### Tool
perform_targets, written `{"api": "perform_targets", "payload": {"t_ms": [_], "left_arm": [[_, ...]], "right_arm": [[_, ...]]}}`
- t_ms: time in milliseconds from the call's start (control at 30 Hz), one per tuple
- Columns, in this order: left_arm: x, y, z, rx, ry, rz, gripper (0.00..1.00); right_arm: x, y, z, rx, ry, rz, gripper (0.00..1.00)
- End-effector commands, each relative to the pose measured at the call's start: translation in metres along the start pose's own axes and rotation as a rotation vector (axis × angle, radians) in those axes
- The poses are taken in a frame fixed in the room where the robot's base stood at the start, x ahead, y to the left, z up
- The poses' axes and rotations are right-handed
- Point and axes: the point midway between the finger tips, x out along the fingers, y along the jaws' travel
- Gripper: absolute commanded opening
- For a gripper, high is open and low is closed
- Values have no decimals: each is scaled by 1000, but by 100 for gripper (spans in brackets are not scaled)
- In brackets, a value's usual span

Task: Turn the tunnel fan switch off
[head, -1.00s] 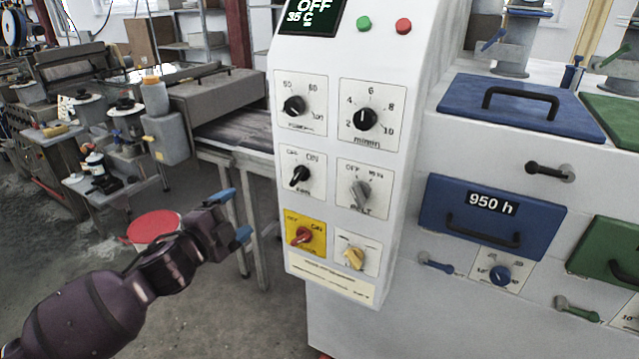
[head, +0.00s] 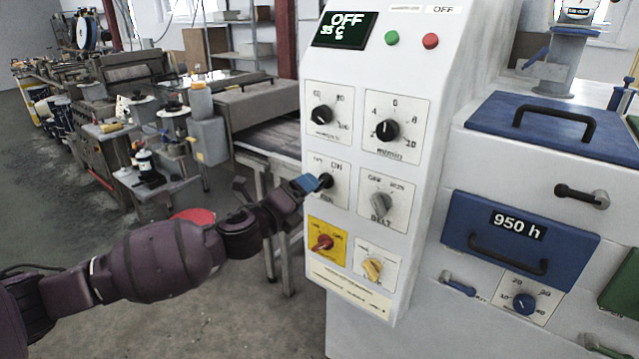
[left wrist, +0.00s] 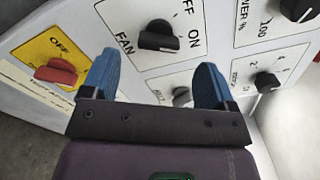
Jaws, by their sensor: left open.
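The fan switch is a black knob (head: 326,180) on a white plate in the left column of the control panel, partly hidden by my gripper. In the left wrist view the knob (left wrist: 158,38) shows clearly, with FAN, OFF and ON labels around it; its handle points towards ON. My left gripper (head: 308,184) is at the knob's left in the head view. Its blue fingers (left wrist: 156,80) are open with nothing between them; the knob lies just beyond and between the tips. Contact cannot be told. My right gripper is not in view.
The red knob on a yellow plate (head: 321,242) sits below the fan switch, the grey BELT knob (head: 381,207) to its right, and a black dial (head: 322,115) above. The panel display (head: 345,30) reads OFF and 35 C. Open floor lies left of the panel.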

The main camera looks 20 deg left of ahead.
Motion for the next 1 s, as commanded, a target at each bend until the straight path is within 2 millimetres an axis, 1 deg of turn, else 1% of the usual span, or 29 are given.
{"api": "perform_targets", "payload": {"t_ms": [33, 200, 400, 600, 833, 1000], "left_arm": [[10, -1, 0, 0, 0, -1, 80], [37, -1, 0, -1, 0, -1, 80], [57, 0, 0, -1, 1, -1, 80], [63, 0, 0, -2, 1, 0, 80], [63, 0, 0, -2, 1, 0, 80], [63, 0, 0, -2, 1, 0, 54]], "right_arm": [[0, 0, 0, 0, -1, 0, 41], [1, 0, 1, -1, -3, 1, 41], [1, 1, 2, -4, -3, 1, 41], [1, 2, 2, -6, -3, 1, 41], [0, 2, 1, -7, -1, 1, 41], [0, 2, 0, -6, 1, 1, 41]]}}
